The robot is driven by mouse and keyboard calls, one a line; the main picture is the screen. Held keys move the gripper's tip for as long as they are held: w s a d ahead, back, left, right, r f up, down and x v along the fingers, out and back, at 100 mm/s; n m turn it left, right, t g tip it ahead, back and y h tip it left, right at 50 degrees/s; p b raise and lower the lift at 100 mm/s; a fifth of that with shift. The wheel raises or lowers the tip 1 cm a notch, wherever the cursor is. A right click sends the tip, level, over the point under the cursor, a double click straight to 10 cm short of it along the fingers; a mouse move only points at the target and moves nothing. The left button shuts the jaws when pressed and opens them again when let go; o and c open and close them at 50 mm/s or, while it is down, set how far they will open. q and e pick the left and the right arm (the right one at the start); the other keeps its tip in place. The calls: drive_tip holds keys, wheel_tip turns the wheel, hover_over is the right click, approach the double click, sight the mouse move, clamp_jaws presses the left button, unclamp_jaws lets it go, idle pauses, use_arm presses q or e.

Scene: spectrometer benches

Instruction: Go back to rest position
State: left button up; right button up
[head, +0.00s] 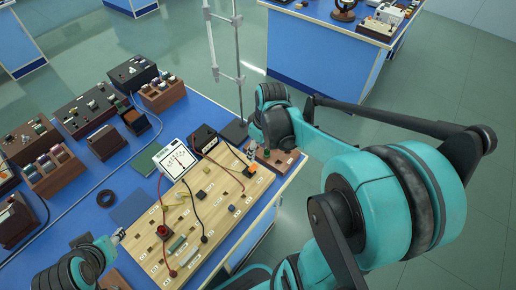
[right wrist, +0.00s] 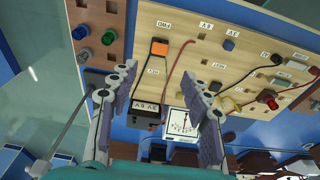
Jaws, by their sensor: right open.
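My right arm reaches over the bench from the right in the head view, its dark wrist joint above the bench's right end. In the right wrist view the right gripper (right wrist: 160,112) is open, its two fingers apart with nothing between them. The wooden circuit board (right wrist: 205,65) lies beyond the fingers; the board also shows in the head view (head: 158,262). My left gripper (head: 118,238) is at the board's left edge in the head view, small and partly cut by its arm; its opening is unclear.
A white-faced meter (head: 175,160) and a black box (head: 204,137) stand at the board's back edge. Dark boxes and wooden racks (head: 160,96) fill the bench's left side. A metal stand (head: 238,70) rises behind. Another bench (head: 310,45) is at the back. Open floor (head: 450,90) lies right.

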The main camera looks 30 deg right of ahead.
idle(0.3)
drive_tip(key=s+a+r+m+t+b, duration=0.1)
drive_tip(key=s+a+m+t+b, duration=0.2)
drive_tip(key=a, duration=0.8)
drive_tip(key=s+t+b, duration=0.2)
drive_tip(key=s, duration=0.1)
drive_tip(key=shift+s+a+m+h, duration=0.3)
drive_tip(key=shift+s+a+m, duration=0.05)
drive_tip(key=shift+s+m, duration=0.05)
